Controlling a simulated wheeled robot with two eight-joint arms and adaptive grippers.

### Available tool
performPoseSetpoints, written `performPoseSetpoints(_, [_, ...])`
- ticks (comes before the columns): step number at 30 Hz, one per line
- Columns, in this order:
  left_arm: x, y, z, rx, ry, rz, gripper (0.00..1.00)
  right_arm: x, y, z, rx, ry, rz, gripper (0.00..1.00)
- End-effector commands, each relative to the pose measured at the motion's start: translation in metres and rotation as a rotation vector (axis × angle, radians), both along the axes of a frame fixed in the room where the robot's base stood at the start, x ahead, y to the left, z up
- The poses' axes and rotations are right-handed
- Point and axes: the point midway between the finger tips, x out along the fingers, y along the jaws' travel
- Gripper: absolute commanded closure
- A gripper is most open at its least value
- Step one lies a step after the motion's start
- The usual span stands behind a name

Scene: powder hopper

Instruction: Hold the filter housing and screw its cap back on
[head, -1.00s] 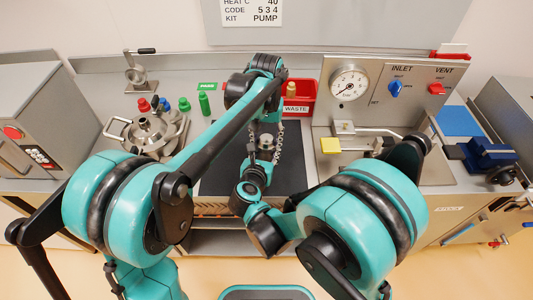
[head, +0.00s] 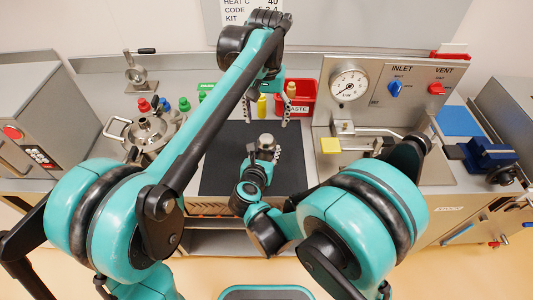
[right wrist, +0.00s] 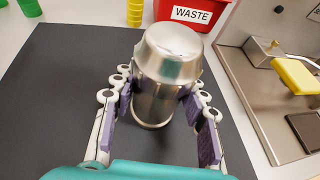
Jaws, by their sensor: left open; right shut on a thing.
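The filter housing (right wrist: 153,103) is a shiny metal cylinder standing upright over the dark mat. It also shows in the head view (head: 265,143). A rounded metal cap (right wrist: 172,48) sits on its top; whether it is fully screwed down I cannot tell. My right gripper (right wrist: 158,108) is shut on the housing, with purple pads on both sides of its body. My left gripper (head: 266,112) is open and empty. It hangs above and behind the housing, near the mat's back edge, apart from the cap.
The dark mat (head: 222,160) is otherwise clear. Behind it stand a red WASTE bin (head: 303,108) and a yellow bottle (head: 262,106). A gauge panel (head: 385,100) with a yellow-handled fixture (head: 331,145) is on the right. A metal pot (head: 148,132) is on the left.

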Motion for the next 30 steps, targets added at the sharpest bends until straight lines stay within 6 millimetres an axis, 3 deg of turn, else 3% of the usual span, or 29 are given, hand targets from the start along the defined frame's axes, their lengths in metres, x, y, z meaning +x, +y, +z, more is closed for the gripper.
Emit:
performPoseSetpoints(6, [0.000,0.000,0.021,0.000,0.000,0.000,0.27,0.000,0.000,0.000,0.000,0.000,0.000,1.00])
performPoseSetpoints(15, [0.000,0.000,0.022,0.000,0.000,0.000,0.27,0.000,0.000,0.000,0.000,0.000,0.000,1.00])
performPoseSetpoints(16, [0.000,0.000,0.022,0.000,0.000,0.000,0.27,0.000,0.000,0.000,0.000,0.000,0.000,0.49])
performPoseSetpoints(18, [0.000,0.000,0.022,0.000,0.000,0.000,0.27,0.000,0.000,0.000,0.000,0.000,0.000,0.33])
performPoseSetpoints(30, [0.000,0.000,0.022,0.000,0.000,0.000,0.27,-0.006,0.002,0.002,0.000,0.000,0.002,0.33])
